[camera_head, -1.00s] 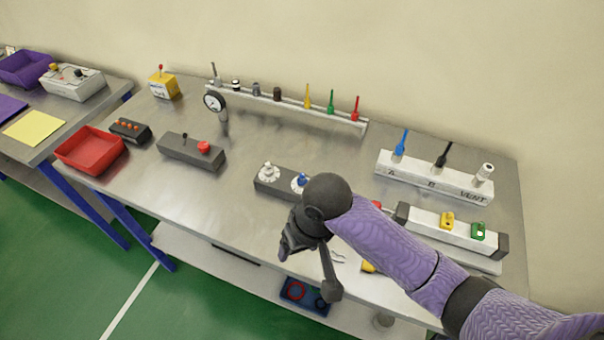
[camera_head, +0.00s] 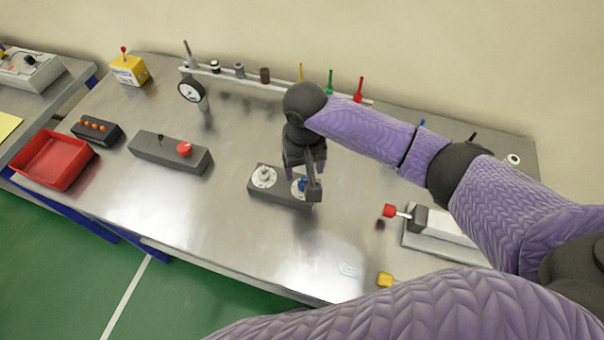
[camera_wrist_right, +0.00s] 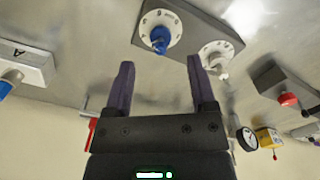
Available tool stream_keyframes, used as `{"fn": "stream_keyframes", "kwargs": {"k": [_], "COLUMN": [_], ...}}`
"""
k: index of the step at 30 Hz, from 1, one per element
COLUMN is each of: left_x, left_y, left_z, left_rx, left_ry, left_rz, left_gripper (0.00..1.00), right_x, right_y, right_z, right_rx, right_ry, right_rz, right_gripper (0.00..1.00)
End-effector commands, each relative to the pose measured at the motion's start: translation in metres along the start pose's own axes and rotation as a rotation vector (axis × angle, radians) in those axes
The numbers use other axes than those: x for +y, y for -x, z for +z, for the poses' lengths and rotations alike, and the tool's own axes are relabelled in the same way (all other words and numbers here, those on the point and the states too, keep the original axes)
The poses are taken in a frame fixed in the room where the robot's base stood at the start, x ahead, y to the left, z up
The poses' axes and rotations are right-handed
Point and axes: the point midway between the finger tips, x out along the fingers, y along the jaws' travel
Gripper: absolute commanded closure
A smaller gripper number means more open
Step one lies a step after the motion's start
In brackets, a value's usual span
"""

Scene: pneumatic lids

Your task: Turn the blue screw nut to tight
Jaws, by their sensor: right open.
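The blue screw nut (camera_head: 301,184) sits on a white round dial at the right end of a dark grey block (camera_head: 280,197). A white screw nut (camera_head: 264,174) sits on the block's other dial. My right gripper (camera_head: 305,174) is above the blue nut and partly hides it in the head view. In the right wrist view, the open, empty jaws (camera_wrist_right: 159,64) point toward the blue nut (camera_wrist_right: 159,40), which lies beyond the fingertips, roughly centred between them. I see no contact. My left gripper is not in view.
A grey box with a red button (camera_head: 184,149), a red tray (camera_head: 52,159) and a gauge (camera_head: 191,90) stand to the left. A red-ended part (camera_head: 389,211) and a yellow piece (camera_head: 384,279) are to the right. Bare metal tabletop lies in front of the block.

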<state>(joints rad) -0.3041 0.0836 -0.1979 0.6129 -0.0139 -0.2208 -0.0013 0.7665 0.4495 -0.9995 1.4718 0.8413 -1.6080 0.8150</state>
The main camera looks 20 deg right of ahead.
Motion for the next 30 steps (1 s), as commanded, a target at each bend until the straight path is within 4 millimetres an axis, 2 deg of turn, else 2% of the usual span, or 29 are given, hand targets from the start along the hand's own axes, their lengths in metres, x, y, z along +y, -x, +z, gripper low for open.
{"fn": "stream_keyframes", "kwargs": {"k": [1, 6, 16, 26, 30], "left_x": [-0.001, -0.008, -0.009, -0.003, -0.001], "left_y": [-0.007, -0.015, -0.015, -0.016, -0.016], "left_z": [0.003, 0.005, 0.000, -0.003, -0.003], "left_rx": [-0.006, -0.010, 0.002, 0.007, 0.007], "left_ry": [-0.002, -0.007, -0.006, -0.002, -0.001], "left_rz": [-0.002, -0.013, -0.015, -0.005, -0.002], "left_gripper": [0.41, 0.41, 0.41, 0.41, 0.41], "right_x": [0.000, 0.000, 0.000, 0.000, 0.000], "right_y": [-0.016, -0.043, -0.048, -0.047, -0.047], "right_z": [0.000, 0.000, 0.000, 0.000, 0.000], "right_rx": [-0.002, -0.001, 0.001, 0.001, 0.001], "right_ry": [-0.001, 0.000, 0.002, 0.002, 0.001], "right_rz": [0.000, 0.000, -0.001, -0.001, -0.001], "right_gripper": [0.28, 0.28, 0.28, 0.98, 1.00]}}
